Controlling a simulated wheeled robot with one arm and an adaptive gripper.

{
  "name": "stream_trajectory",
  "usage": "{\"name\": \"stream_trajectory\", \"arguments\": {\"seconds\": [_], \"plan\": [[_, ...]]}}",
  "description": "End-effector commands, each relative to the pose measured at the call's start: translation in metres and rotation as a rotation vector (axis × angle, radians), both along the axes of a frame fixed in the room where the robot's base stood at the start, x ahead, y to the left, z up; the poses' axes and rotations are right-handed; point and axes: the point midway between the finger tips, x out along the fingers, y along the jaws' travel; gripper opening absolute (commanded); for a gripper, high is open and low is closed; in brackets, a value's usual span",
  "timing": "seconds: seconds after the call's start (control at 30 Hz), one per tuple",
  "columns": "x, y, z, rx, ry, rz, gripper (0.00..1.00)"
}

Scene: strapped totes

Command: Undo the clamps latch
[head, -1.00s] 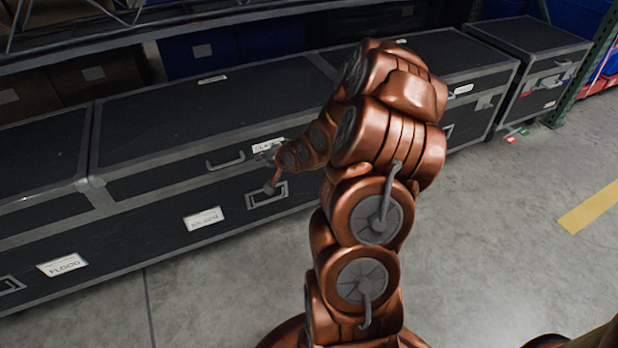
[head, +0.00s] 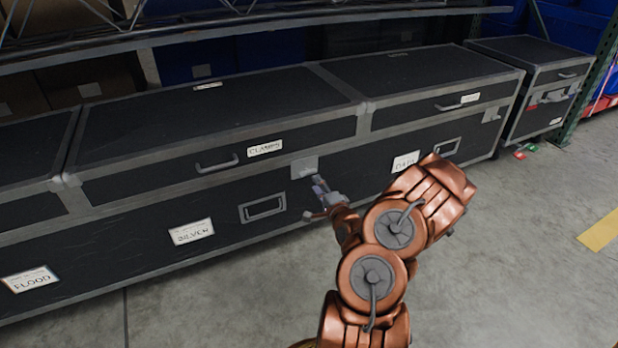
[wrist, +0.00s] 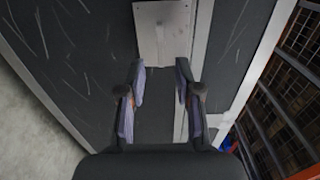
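The lid labelled CLAMPS (head: 265,148) is the middle lid of a long black case with grey metal edging, and it is down. A grey metal latch plate (head: 304,167) sits on the case front at the lid seam, right of that label. The plate also shows in the wrist view (wrist: 163,32), top centre, running across the pale trim. My gripper (head: 318,188) is just below and in front of the plate. In the wrist view my gripper (wrist: 160,80) is open and empty, its fingers apart below the plate and either side of its line.
A lid handle (head: 217,163) and a recessed handle (head: 263,208) lie left of the gripper. The label SILVER (head: 192,232) is further left. A separate case (head: 535,85) stands at the right. A shelf edge (head: 250,24) runs above. The floor in front is clear.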

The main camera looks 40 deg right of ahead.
Motion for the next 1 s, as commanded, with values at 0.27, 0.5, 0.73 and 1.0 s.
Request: {"name": "stream_trajectory", "arguments": {"seconds": [0.27, 0.5, 0.73, 1.0], "plan": [[0.028, -0.007, -0.001, -0.004, -0.001, 0.004, 0.33], [0.052, -0.015, -0.001, -0.004, 0.001, 0.005, 0.33], [0.066, -0.022, 0.001, -0.004, 0.0, 0.003, 0.33], [0.069, -0.023, 0.001, -0.002, 0.001, 0.002, 0.33]]}}
